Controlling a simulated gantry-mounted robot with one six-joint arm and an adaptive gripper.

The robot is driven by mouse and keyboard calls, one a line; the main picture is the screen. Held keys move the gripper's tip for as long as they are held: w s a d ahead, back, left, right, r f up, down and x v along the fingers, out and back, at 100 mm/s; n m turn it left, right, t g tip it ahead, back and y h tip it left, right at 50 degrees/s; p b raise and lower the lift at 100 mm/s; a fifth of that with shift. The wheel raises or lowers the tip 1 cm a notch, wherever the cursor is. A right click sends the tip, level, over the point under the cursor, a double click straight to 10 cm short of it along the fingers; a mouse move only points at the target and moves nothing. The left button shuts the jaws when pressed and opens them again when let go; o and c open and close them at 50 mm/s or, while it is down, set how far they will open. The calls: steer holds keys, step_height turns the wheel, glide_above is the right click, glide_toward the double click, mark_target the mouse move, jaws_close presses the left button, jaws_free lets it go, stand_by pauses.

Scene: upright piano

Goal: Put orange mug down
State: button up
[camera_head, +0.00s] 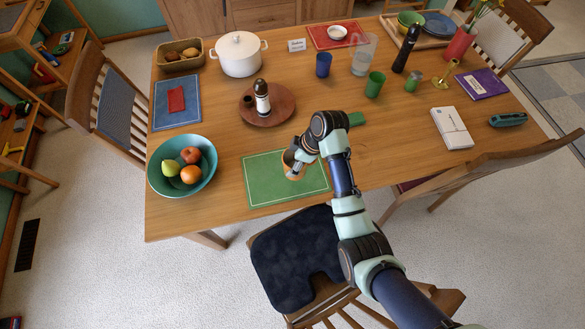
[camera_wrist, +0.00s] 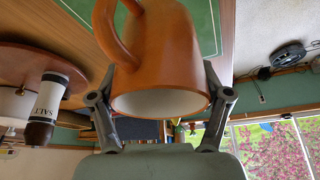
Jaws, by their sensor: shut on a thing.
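The orange mug (camera_wrist: 165,45) is between the two fingers of my gripper (camera_wrist: 160,85) in the wrist view, with its pale inside facing the camera and its handle to the left. My gripper is shut on its sides. In the head view, the mug (camera_head: 288,161) is at the green placemat (camera_head: 262,190) on the near side of the table, partly hidden by my gripper (camera_head: 297,165). I cannot tell whether its base touches the mat.
A teal fruit bowl (camera_head: 207,178) stands left of the placemat. A round wooden board (camera_head: 284,108) with a salt grinder (camera_head: 262,98) is behind it. A dark-cushioned chair (camera_head: 290,262) stands at the near edge. Bare tabletop (camera_head: 215,215) lies left of the mat.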

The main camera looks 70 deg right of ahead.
steer(key=shift+f+b, duration=0.45)
steer(key=shift+f, duration=2.8)
steer(key=shift+f, duration=0.2)
steer(key=o, duration=1.4)
steer(key=shift+c, duration=0.2)
steer(key=p+v, duration=0.2)
steer(key=v, duration=1)
steer(key=shift+r, duration=0.2)
steer(key=shift+d, duration=0.1)
